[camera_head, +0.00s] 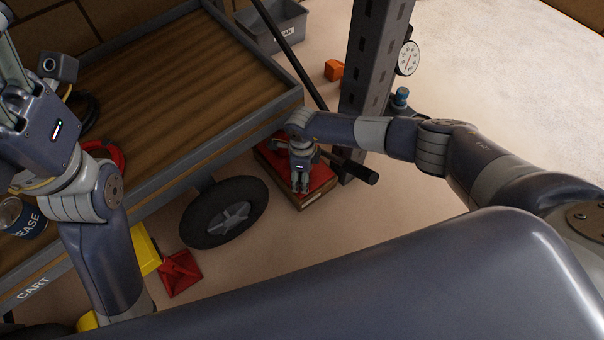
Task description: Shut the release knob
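My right gripper (301,188) points down at a low red unit (322,181) on the floor, beside the cart's wheel. Its fingers look close together, but their gap is too small to tell. I cannot make out a release knob; the gripper hides part of the red unit. A black bar (352,168) lies at the unit's right side. My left gripper (12,90) is at the upper left, over the cart, far from the red unit. Its fingers run to the left picture edge, and I cannot see whether they are apart.
A wooden-decked cart (190,85) fills the left, with a black wheel (225,212) beside the red unit. A grey post (366,75) with a gauge (408,58) stands to the right. Floor at upper right is clear.

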